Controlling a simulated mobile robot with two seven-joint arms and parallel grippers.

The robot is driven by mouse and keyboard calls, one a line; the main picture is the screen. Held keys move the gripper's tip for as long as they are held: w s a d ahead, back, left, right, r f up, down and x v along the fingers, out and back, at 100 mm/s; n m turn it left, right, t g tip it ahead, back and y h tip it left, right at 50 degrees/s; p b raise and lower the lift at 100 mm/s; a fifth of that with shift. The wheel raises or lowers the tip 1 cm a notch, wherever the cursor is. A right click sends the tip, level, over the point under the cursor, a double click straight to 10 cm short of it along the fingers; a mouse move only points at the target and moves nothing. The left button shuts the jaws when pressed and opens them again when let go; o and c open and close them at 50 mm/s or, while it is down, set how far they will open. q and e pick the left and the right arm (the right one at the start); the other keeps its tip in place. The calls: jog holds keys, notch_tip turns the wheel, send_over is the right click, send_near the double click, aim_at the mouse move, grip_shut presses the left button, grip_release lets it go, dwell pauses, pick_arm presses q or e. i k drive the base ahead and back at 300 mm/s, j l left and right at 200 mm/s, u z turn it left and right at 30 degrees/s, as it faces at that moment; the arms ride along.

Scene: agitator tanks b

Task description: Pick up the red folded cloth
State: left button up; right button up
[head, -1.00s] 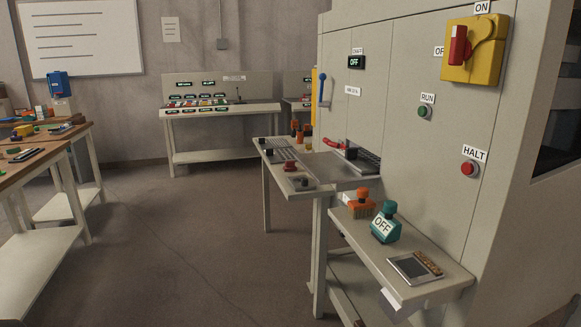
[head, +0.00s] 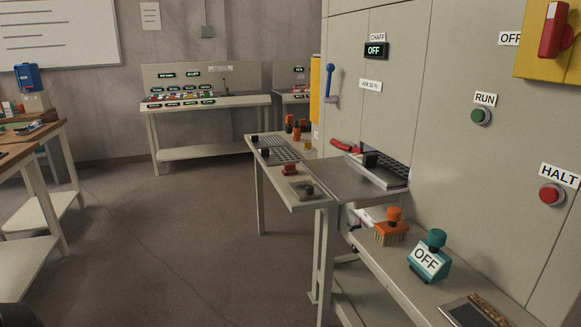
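A lower shelf at right holds an orange-topped brush (head: 391,228), a teal block marked OFF (head: 430,258) and a dark flat tray (head: 468,314). The grey cabinet (head: 440,120) walls off the right. A wooden workbench (head: 30,145) stands left. Open floor (head: 170,240) lies between.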

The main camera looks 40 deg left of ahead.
aim_at(289, 169)
jog(key=i+j, duration=0.15)
jog(key=j, duration=0.3)
jog(key=i+j+z, duration=0.1)
jog(key=j, duration=0.35)
jog(key=i+j+z, duration=0.1)
jog(key=j, duration=0.35)
jog(key=i+j, duration=0.25)
jog(key=j, duration=0.2)
jog(key=i+j+z, duration=0.1)
jog(key=j, duration=0.4)
jog(key=i+j, duration=0.15)
jog(key=j, duration=0.3)
jog(key=z, duration=0.05)
